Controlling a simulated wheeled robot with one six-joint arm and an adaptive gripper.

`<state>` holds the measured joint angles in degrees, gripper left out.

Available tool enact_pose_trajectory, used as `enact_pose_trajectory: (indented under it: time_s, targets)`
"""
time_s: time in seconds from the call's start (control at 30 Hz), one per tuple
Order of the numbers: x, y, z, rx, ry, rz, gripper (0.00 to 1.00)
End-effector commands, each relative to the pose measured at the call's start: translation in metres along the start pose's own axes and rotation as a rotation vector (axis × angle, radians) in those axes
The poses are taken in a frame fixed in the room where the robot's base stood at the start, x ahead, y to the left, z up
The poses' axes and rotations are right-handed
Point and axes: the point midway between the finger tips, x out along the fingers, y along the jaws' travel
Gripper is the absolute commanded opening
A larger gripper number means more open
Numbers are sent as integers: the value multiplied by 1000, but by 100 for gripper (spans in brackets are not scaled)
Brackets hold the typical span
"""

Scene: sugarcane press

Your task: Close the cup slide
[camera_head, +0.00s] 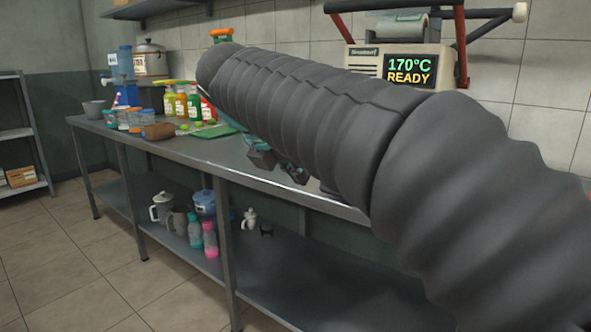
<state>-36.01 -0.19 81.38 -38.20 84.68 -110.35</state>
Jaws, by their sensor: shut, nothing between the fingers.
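The cup sealing machine (450,67) stands against the tiled wall at the back right, its display reading 170°C READY. Its lower part, where a cup slide could sit, is hidden behind my grey ribbed arm, so I cannot see the slide or how far out it is. Dark angular parts that look like my gripper (279,166) show just below the arm, over the front edge of the steel counter (190,150). The fingertips are not clear and most of the gripper is hidden. It is shut, and no object shows in it.
Colored bottles (182,104), small jars and a brown block (159,131) stand on the counter's left part. A green board (212,131) lies close to my arm. Jugs and bottles (194,230) stand on the lower shelf. The floor at the left front is clear.

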Motion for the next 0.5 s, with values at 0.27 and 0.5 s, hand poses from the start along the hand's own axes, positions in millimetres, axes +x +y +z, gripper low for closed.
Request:
enact_pose_trajectory:
  time_s: [0.27, 0.5]
  targets:
    - [55, -1, -1, 3, 1, -2, 0]
    - [82, 0, 16, 4, 1, -1, 0]
